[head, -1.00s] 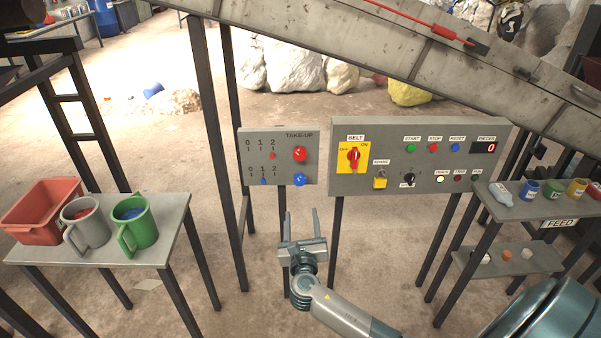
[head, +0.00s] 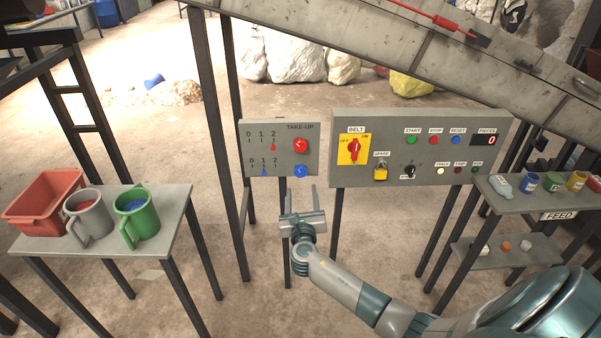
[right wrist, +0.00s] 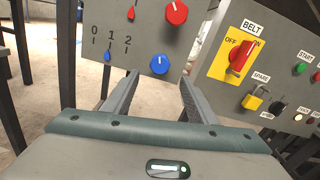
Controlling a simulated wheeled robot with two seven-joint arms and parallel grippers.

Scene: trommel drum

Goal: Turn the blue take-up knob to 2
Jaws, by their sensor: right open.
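The blue take-up knob (head: 300,171) is at the lower right of the grey take-up panel (head: 253,142). It also shows in the right wrist view (right wrist: 159,65). The small blue pointer (right wrist: 107,56) on the lower scale stands at 1. My right gripper (head: 301,190) is open and empty, just below and in front of the blue knob in the head view. In the right wrist view the knob lies ahead, between the two fingertips (right wrist: 160,79), with a gap left to it. My left gripper is not in view.
A red knob (head: 301,145) sits right above the blue one; its red pointer (head: 273,147) stands at 2. The belt panel (head: 433,126) is close on the right. A table with mugs (head: 177,200) stands left, a feed shelf (head: 507,211) right.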

